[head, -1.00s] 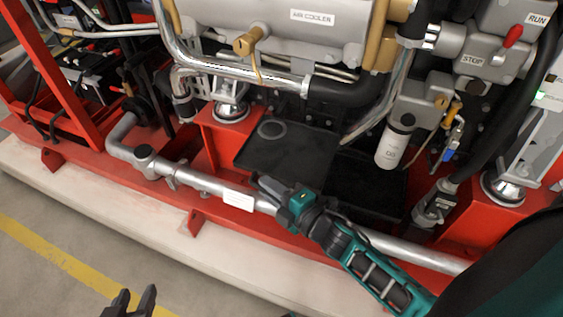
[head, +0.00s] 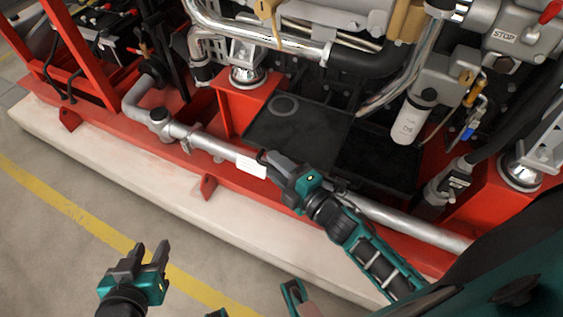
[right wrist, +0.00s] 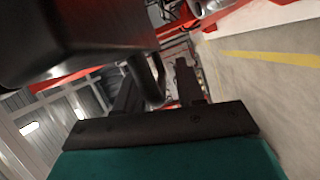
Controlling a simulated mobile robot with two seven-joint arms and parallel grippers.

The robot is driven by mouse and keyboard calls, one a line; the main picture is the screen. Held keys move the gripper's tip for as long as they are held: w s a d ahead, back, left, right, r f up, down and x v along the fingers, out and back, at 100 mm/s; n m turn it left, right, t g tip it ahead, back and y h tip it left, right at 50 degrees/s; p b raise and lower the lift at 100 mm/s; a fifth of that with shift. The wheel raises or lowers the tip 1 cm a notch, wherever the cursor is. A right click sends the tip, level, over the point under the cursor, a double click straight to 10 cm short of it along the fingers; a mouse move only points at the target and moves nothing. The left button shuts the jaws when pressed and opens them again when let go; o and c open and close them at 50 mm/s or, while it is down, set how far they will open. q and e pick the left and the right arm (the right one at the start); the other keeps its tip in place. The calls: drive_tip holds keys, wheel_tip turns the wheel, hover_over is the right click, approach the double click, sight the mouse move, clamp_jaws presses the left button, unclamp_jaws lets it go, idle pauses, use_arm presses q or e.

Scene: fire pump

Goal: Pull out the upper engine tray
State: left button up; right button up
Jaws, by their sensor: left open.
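A flat black engine tray (head: 305,137) with a round ring mark lies low in the red engine frame in the head view. A darker black tray-like area (head: 378,172) lies to its right; I cannot tell their relative heights. My right gripper (head: 267,163) is at the tray's near edge, above the silver pipe. In the right wrist view its two fingers (right wrist: 158,88) stand apart, with a black lip between them and a gap beside the right finger. Exact contact is hidden. My left gripper (head: 152,252) is open and empty over the floor, away from the tray.
The silver pipe (head: 215,146) runs along the front of the red frame, under my right gripper. A pale plinth (head: 130,179) edges the floor. The floor at left is clear.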

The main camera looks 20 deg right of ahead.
use_arm(q)
drive_tip(key=shift+r+p, duration=0.5)
drive_tip(key=shift+p, duration=0.1)
use_arm(e)
drive_tip(key=v, duration=1.3)
use_arm(q)
drive_tip(key=shift+y, duration=0.5)
drive_tip(key=a+r+p, duration=0.1)
drive_tip(key=p, duration=0.1)
drive_tip(key=s+a+r+p, duration=0.1)
drive_tip(key=r+p, duration=0.1)
drive_tip(key=p, duration=0.1)
drive_tip(key=a+r+p, duration=0.1)
drive_tip(key=p, duration=0.2)
drive_tip(key=shift+s+a+r, duration=0.15)
drive_tip(key=shift+s, duration=0.2)
use_arm(e)
drive_tip(key=r+m+g+h, duration=0.1)
drive_tip(key=m, duration=0.4)
drive_tip(key=w+a+r+m+g+h, duration=0.1)
drive_tip(key=m+g, duration=0.1)
drive_tip(key=m, duration=0.4)
drive_tip(key=w+r+m+g+h, duration=0.1)
drive_tip(key=r+m+g, duration=0.1)
drive_tip(key=m, duration=0.4)
drive_tip(key=shift+a+r+h, duration=0.1)
drive_tip(key=shift+a+h, duration=0.15)
drive_tip(key=shift+h, duration=0.05)
use_arm(q)
drive_tip(key=shift+d, duration=0.25)
